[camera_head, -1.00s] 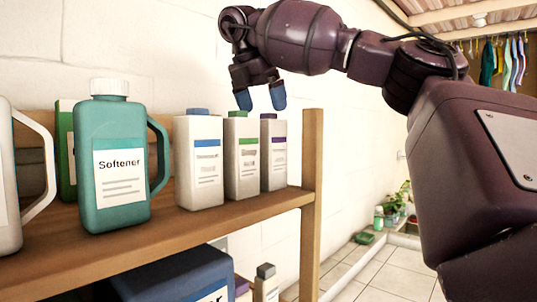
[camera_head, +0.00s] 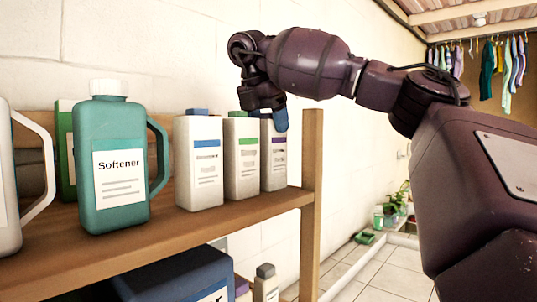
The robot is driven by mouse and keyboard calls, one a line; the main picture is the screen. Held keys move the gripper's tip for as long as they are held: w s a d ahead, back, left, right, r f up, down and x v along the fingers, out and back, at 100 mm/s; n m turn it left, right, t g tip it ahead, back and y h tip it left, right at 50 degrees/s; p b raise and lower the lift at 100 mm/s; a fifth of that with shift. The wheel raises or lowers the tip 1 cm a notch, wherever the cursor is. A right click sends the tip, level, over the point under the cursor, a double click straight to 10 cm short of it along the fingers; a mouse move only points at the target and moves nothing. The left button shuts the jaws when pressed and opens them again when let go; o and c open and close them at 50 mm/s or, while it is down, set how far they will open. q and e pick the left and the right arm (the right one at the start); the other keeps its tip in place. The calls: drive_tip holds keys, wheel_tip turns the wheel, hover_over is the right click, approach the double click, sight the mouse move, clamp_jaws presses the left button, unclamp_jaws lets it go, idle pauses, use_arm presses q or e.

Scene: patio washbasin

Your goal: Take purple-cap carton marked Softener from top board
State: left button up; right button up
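The white carton with a purple band (camera_head: 278,165) stands upright at the right end of the top board (camera_head: 200,222). Its small label print is too blurred to read. My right gripper (camera_head: 268,118) is at its top, pointing down, and covers most of its cap. One blue fingertip shows at the cap's right side. The other fingertip is mostly hidden, so I cannot tell how far apart the fingers are or whether they touch the carton. My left gripper is not in view.
A green-cap carton (camera_head: 241,160) stands close on the left, then a blue-cap carton (camera_head: 199,165). A teal jug (camera_head: 112,165) marked Softener and a white-handled jug (camera_head: 12,185) stand further left. A wooden post (camera_head: 312,200) rises just right of the purple-band carton.

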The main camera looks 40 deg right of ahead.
drive_tip(key=c, duration=1.2)
clamp_jaws()
drive_tip(key=shift+r, duration=0.1)
